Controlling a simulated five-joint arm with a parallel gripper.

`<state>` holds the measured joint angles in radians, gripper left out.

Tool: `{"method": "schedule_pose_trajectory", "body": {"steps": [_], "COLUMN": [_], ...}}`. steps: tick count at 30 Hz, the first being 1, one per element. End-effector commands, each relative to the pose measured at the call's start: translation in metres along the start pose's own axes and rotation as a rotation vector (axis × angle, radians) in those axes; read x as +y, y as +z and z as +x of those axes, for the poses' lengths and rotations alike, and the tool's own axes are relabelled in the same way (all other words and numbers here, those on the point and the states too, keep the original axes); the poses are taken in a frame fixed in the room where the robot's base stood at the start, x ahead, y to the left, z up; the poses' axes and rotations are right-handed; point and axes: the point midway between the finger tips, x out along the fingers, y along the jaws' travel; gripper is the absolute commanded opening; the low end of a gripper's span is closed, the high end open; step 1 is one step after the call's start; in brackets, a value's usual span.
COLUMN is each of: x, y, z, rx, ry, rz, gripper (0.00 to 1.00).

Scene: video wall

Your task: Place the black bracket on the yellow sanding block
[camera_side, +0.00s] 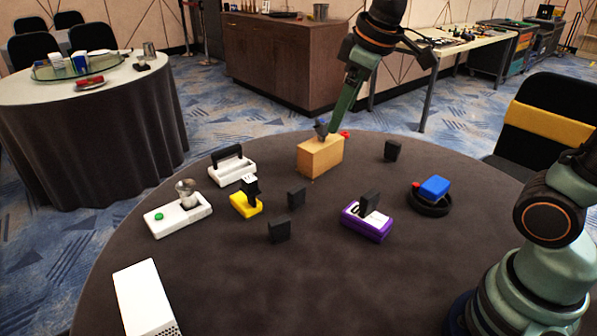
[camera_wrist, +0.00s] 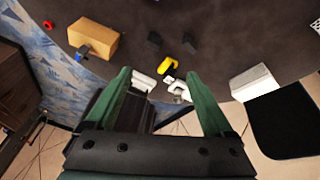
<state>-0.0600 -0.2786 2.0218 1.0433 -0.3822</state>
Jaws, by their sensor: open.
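The yellow sanding block (camera_side: 246,205) lies on the round dark table, left of its middle. A black piece that looks like the bracket (camera_side: 252,188) stands upright on the block, with a small white patch beside its top. The yellow block also shows in the wrist view (camera_wrist: 168,64), small and beyond the fingers; the bracket is hard to make out there. My gripper (camera_side: 337,122) is near the table's far edge, by the tan wooden box, apart from the block and bracket. Its two green fingers are spread with nothing gripped between them in the wrist view (camera_wrist: 163,82).
The tan box (camera_side: 319,158) has a dark grey item on top. Several black blocks (camera_side: 279,231) stand around the middle. A purple block (camera_side: 366,222), a blue-topped black dish (camera_side: 431,205), two white devices (camera_side: 178,217) and a white box (camera_side: 145,298) surround them. The front middle is clear.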

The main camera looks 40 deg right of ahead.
Motion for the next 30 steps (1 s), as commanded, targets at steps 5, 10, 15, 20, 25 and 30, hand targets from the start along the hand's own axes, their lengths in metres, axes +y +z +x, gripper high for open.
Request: {"method": "schedule_pose_trajectory", "body": {"steps": [5,10,15,20,25,30], "x": [-0.009,-0.016,-0.018,-0.019,-0.019,-0.019], "y": [0.051,0.081,0.092,0.093,0.093,0.092], "z": [-0.004,0.003,0.007,0.008,0.008,0.008], "rx": [0.071,0.116,0.132,0.131,0.131,0.130], "ry": [0.034,0.048,0.051,0.051,0.051,0.051], "rz": [0.229,0.379,0.436,0.440,0.438,0.437], "gripper": [0.87,0.87,0.87,0.87,0.87,0.87]}}
